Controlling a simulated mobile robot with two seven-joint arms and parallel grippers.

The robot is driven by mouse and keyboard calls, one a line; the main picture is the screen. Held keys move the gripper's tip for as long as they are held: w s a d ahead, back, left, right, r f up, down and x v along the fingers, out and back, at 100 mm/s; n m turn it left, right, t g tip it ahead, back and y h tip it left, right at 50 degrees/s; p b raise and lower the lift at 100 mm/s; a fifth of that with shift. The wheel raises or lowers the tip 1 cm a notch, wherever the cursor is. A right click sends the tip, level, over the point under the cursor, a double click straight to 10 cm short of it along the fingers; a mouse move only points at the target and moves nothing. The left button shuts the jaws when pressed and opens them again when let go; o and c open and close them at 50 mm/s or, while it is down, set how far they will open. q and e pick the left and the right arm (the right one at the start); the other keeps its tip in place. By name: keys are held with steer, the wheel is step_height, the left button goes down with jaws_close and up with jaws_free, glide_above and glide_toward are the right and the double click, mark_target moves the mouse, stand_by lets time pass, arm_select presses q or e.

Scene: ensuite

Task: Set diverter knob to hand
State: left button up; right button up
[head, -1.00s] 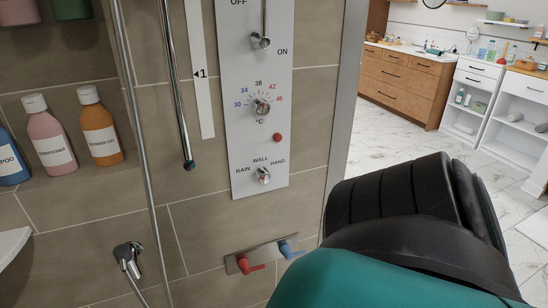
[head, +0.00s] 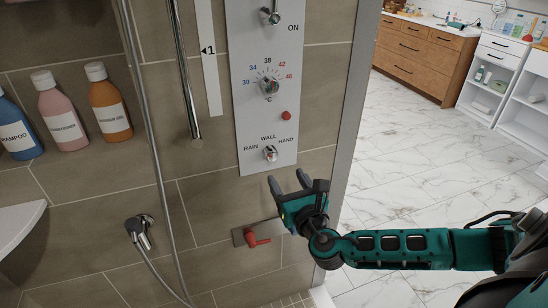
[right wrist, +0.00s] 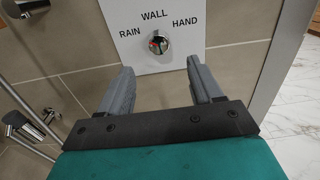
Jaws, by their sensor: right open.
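The diverter knob (head: 270,153) is a small chrome knob at the bottom of the white control panel (head: 254,120). RAIN is printed to its left, WALL above it and HAND to its right. I cannot tell for certain which label it points at. It also shows in the right wrist view (right wrist: 159,43), just beyond the fingertips. My right gripper (head: 288,178) is open and empty, just below and in front of the panel's lower edge. In the right wrist view its two grey fingers (right wrist: 160,66) stand apart below the knob, not touching it. My left gripper is not in view.
Above the knob are a red button (head: 286,115), a temperature dial (head: 269,86) and an on-off lever (head: 270,15). A red lever (head: 256,240) sits below. A hose (head: 150,130) and a chrome rail (head: 183,70) run left. Bottles (head: 108,105) stand on a shelf.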

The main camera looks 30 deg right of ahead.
mark_target(273, 157)
steer(key=x, duration=1)
steer(key=shift+a, duration=0.15)
steer(key=shift+c, duration=0.5)
steer(key=c, duration=1)
steer(key=shift+o, duration=0.2)
